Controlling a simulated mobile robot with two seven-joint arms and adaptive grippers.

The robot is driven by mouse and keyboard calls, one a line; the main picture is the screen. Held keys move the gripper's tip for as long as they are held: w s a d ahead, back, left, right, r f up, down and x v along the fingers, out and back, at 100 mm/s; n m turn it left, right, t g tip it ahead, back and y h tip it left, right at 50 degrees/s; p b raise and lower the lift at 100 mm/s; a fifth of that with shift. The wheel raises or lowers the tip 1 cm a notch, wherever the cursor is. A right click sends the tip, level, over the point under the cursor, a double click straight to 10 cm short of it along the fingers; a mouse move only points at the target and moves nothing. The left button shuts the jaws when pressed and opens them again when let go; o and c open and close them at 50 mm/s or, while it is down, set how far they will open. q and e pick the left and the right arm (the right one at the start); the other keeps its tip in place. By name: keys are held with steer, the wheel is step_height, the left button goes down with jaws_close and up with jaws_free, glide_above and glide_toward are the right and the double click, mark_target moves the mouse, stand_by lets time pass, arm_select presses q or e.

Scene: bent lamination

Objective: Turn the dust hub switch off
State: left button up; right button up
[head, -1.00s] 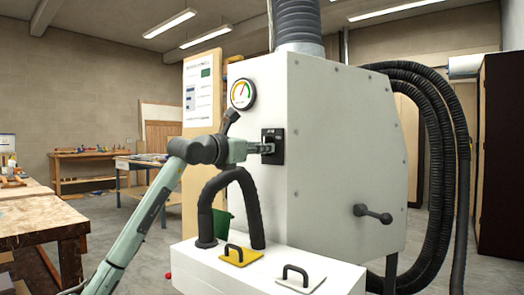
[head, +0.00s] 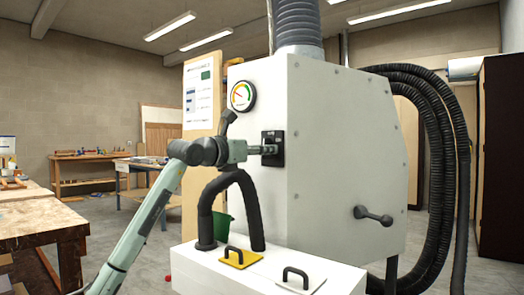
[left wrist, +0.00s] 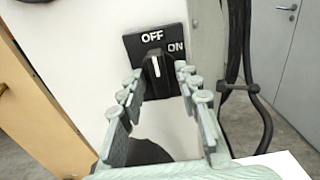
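The dust hub switch is a black plate (head: 279,159) on the white dust hub cabinet (head: 345,150). The left wrist view shows the plate (left wrist: 139,45) with white OFF and ON labels, and a black knob (left wrist: 160,76). The knob's white line points up toward OFF. My left gripper (head: 266,149) is at the plate in the head view. In the left wrist view its two fingers (left wrist: 160,82) stand on either side of the knob, apart, with a gap visible beside it. My right gripper is not in view.
A round gauge (head: 243,96) sits above the switch. A black bent hose (head: 247,185) rises from the white lower box (head: 330,280) below my left arm. Yellow (head: 240,259) and white (head: 302,284) handled plates lie on the box. A workbench (head: 38,222) stands at left.

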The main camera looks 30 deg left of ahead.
arm_select(q)
steer(key=s+a, duration=0.1)
steer(key=s, duration=1.1)
stand_by(0.5)
